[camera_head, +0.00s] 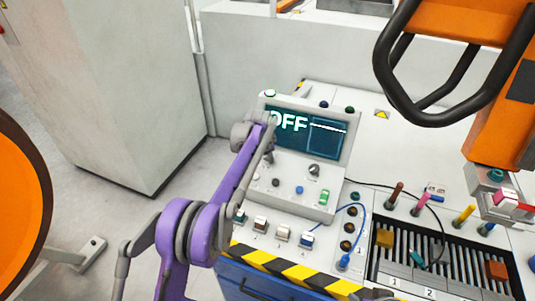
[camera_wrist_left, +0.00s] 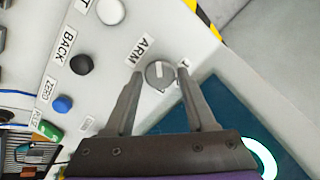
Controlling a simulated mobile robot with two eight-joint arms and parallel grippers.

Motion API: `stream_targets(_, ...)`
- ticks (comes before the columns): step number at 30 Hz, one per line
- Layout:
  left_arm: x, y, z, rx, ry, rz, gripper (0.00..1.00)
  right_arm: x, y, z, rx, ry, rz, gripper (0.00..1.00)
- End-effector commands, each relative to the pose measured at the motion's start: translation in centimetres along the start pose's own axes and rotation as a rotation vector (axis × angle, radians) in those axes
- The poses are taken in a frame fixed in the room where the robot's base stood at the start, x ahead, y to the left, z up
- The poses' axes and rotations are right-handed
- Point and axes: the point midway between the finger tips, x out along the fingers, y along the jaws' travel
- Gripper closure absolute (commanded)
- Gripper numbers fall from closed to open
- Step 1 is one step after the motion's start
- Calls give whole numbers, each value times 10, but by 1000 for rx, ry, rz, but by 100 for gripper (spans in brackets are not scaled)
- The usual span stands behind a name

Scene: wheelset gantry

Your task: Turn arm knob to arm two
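The grey round arm knob (camera_wrist_left: 160,74) has a pale pointer line and sits beside the printed word ARM on the light grey console (camera_head: 290,204). A small mark like a 1 shows by it on the other side. In the left wrist view my left gripper (camera_wrist_left: 160,80) has one finger on each side of the knob, with small gaps visible. In the head view my left gripper (camera_head: 268,156) is low over the left part of the console, below the screen (camera_head: 327,138). It hides the arm knob there. The screen reads OFF.
Black (camera_wrist_left: 82,64), blue (camera_wrist_left: 62,103) and white (camera_wrist_left: 110,11) buttons and a green switch (camera_head: 324,197) are near the knob. Another knob (camera_head: 314,169) is to the right. An orange frame with a black handle (camera_head: 440,115) overhangs the right side. A blue cable (camera_head: 345,240) lies by sockets.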

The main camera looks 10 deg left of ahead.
Motion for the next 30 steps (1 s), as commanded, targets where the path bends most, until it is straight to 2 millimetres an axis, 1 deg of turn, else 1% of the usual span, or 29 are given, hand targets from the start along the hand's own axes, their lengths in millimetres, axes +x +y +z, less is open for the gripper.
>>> stream_targets(1, 0, 0, 0, 0, 0, 0, 33, 0, 0, 0, 0, 0, 0, 34)
stream_targets(3, 0, 0, 0, 0, 0, 0, 24, 0, 0, 0, 0, 0, 0, 34)
stream_targets(11, 0, 0, 0, -1, 0, 0, 24, 0, 0, 0, 0, 0, 0, 34)
stream_targets(14, -6, 0, 0, -1, 0, 0, 24, 0, 0, 0, 0, 0, 0, 34)
stream_targets(17, -19, 0, 0, -1, 0, 0, 24, 1, 0, 1, 0, -1, 0, 34)
stream_targets(24, -68, 0, 0, -1, 0, 0, 24, 1, 0, 2, 0, -1, 0, 34)
stream_targets(27, -85, 0, 0, -1, 0, 0, 24, 1, 0, 2, 0, -1, 0, 34)
stream_targets(30, -98, 0, 0, -1, 0, 0, 24, 1, 0, 1, 0, -1, 0, 34)
